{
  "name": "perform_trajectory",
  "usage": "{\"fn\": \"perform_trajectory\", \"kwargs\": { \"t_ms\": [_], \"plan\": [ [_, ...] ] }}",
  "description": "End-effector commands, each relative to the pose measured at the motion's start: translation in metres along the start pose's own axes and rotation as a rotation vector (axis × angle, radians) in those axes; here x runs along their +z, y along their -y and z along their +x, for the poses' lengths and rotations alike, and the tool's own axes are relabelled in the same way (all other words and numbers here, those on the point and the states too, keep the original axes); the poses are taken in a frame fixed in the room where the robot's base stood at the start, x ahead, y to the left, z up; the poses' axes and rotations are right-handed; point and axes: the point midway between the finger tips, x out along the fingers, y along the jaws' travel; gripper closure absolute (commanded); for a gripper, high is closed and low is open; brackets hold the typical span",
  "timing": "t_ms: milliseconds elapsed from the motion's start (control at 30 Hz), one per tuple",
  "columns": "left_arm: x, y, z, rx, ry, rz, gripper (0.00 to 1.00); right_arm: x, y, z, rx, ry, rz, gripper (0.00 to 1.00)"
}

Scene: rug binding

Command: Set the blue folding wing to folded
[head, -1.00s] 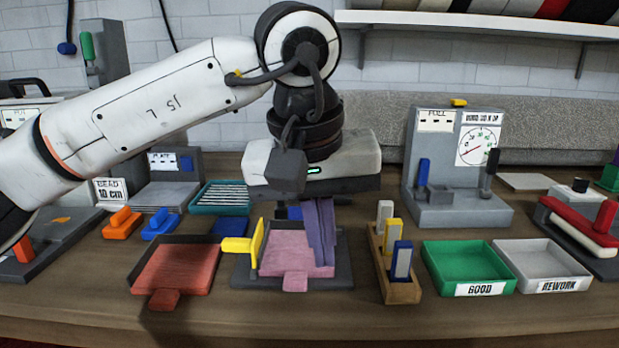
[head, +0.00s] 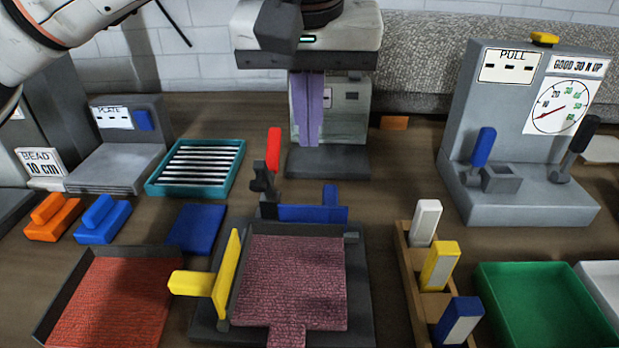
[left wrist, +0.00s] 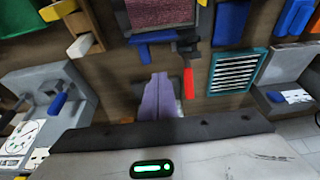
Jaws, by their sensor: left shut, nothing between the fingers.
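The blue folding wing (head: 312,214) is a low blue bar with a tab, along the back edge of the dark fixture (head: 360,290). It stands at the edge and does not lie over the pink mat (head: 292,275). It also shows in the left wrist view (left wrist: 152,37). My left gripper (head: 308,143) has its purple fingers together and empty, pointing down behind the fixture, apart from the wing. In the left wrist view its fingers (left wrist: 158,78) sit beyond the wing. My right gripper is in neither view.
A red-handled clamp (head: 273,150) stands behind the wing, left of my fingers. A yellow wing (head: 228,275) stands upright at the fixture's left edge. A wooden rack of blocks (head: 408,270) is to the right. A gauge stand (head: 525,130) is behind it. A teal tray (head: 150,188) lies left.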

Motion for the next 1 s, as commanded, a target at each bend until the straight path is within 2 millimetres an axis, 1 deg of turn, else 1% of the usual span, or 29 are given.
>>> {"fn": "perform_trajectory", "kwargs": {
  "t_ms": [167,267,367,733,767,800,900,1000],
  "plan": [
    [0.000,0.000,0.002,0.000,0.001,0.000,1.00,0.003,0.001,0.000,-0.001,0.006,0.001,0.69],
    [0.001,0.000,0.009,0.000,0.003,0.000,1.00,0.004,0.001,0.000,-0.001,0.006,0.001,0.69],
    [0.001,0.000,0.024,0.000,0.003,0.000,1.00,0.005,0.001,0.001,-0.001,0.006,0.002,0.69],
    [0.001,0.000,0.102,0.000,0.005,0.001,1.00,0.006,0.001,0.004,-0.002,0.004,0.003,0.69],
    [0.003,-0.001,0.102,0.002,0.001,0.003,1.00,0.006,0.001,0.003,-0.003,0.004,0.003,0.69],
    [0.010,-0.001,0.097,0.003,-0.001,0.004,1.00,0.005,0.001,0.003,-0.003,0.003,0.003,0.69],
    [0.023,0.000,0.092,0.002,0.000,0.003,1.00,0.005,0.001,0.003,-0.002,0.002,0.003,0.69],
    [0.032,0.000,0.089,0.001,0.001,0.002,1.00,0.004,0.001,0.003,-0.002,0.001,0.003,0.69]
  ]
}}
